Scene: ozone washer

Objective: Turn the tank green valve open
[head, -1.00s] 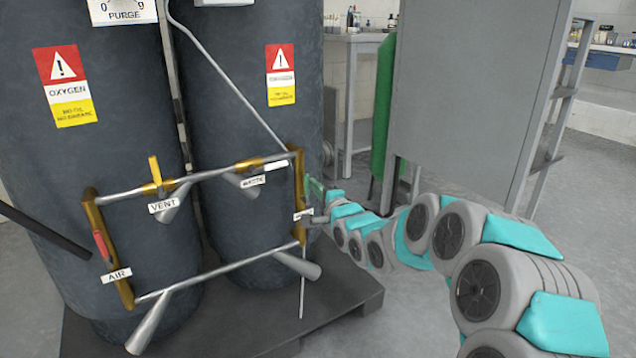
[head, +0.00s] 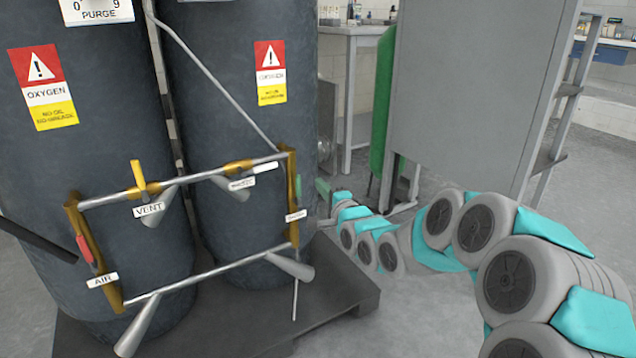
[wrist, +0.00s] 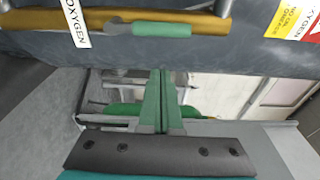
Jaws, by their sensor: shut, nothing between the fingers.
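The green valve handle (wrist: 162,29) shows at the top of the wrist view. It lies roughly parallel to the brass pipe (wrist: 205,22), beside an OXYGEN label (wrist: 75,22). In the head view my gripper (head: 321,188) is just right of that pipe, at the end of my arm.
Two dark tanks (head: 245,120) stand on a dark pallet (head: 345,300). Other piping carries a yellow VENT handle (head: 138,175) and a red AIR handle (head: 84,249). A grey cabinet (head: 470,90) and a green cylinder (head: 383,120) stand behind my arm. Floor shows right of the pallet.

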